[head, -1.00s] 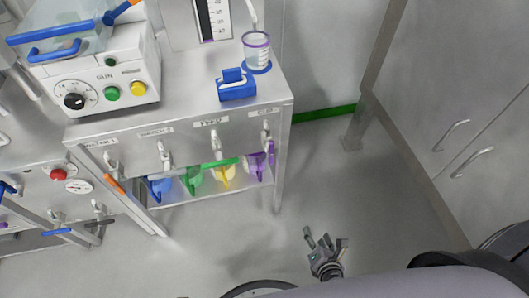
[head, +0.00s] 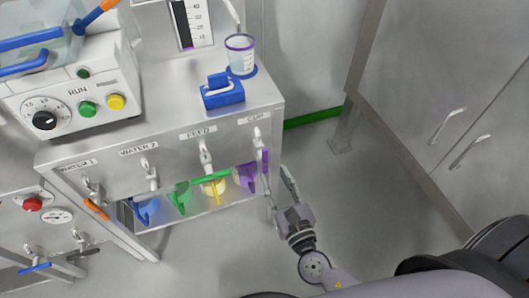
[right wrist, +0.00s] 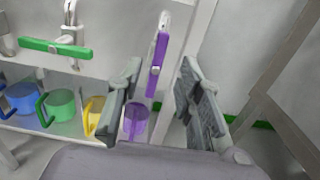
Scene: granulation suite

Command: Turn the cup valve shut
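The cup valve has a purple lever (head: 265,161) under the CUP label, at the right end of the bench front. In the right wrist view the lever (right wrist: 158,50) hangs nearly vertical, below its metal spout. My right gripper (head: 279,181) is open, just right of and below the lever in the head view. In the right wrist view the lever shows between the two spread fingers, beyond them; no contact is visible. The clear cup with a purple rim (head: 240,56) stands on a blue coaster on the bench top. My left gripper is not in view.
The feed valve's green lever (head: 210,175) lies level, left of the cup valve. Coloured jugs, including a purple jug (head: 246,179), stand on the shelf below. A bench leg stands close to my right gripper. Cabinets (head: 470,90) stand at the right, with open floor between.

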